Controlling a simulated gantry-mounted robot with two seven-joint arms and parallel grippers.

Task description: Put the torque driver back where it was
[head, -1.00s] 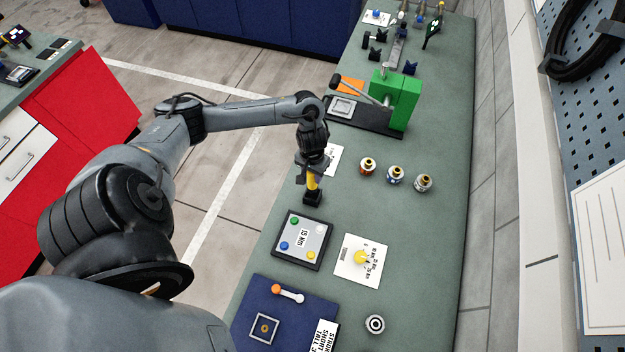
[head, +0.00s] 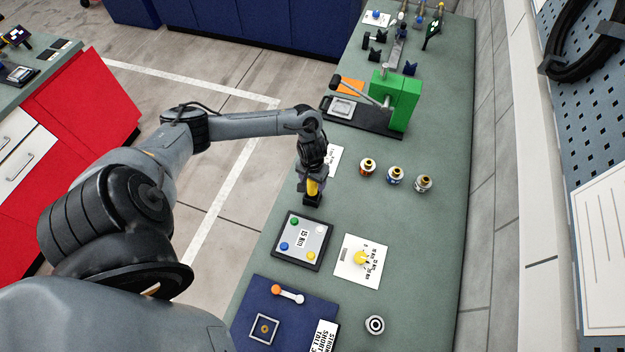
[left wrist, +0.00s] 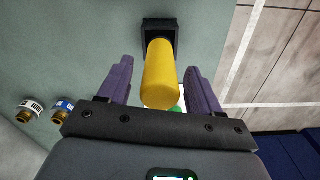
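The torque driver, with a yellow handle (head: 313,187), stands in a small black holder (head: 312,200) near the left edge of the green bench. In the left wrist view the yellow handle (left wrist: 161,78) runs into the black holder (left wrist: 158,30). My left gripper (head: 312,184) is around the handle from above. Its purple fingers (left wrist: 160,66) are apart, one on each side of the handle, with gaps visible beside it. The lower part of the driver is hidden in the holder. My right gripper is not in view.
A dark tray with coloured knobs (head: 302,241) and a white card with a yellow knob (head: 360,261) lie nearby. A blue mat (head: 262,300) is in front. A green press (head: 400,100) stands farther back.

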